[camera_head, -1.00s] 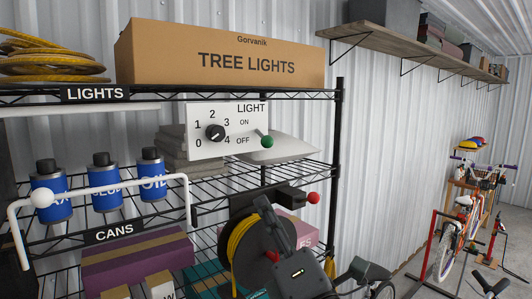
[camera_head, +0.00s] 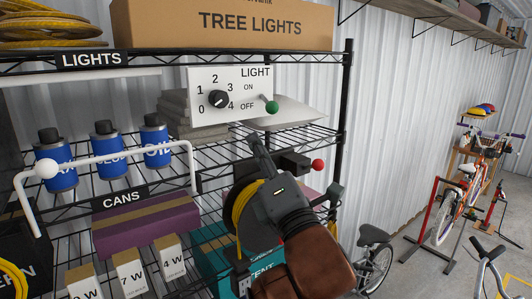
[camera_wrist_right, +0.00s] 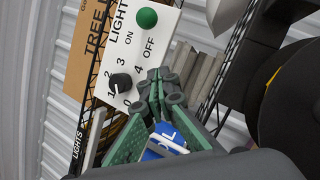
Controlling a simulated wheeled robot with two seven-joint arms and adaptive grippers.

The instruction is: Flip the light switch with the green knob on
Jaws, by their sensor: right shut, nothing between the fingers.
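The white LIGHT panel (camera_head: 207,78) hangs at the shelf rack, with ON and OFF labels and a black dial (camera_head: 218,98). Its switch has a green knob (camera_head: 272,107), and the lever slants down beside OFF. The right wrist view also shows the green knob (camera_wrist_right: 147,17) and the black dial (camera_wrist_right: 121,82). My right gripper (camera_head: 256,139) is below the green knob, apart from it in the picture, with its fingers pointing up. In the right wrist view its green-padded fingers (camera_wrist_right: 158,84) meet at the tips, empty. My left gripper is out of view.
A red knob (camera_head: 318,165) on a dark block sticks out right of my gripper. The wire shelf holds blue cans (camera_head: 107,152) behind a white rail (camera_head: 120,156). A black rack post (camera_head: 346,120) stands right of the panel. A bicycle (camera_head: 372,262) stands at lower right.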

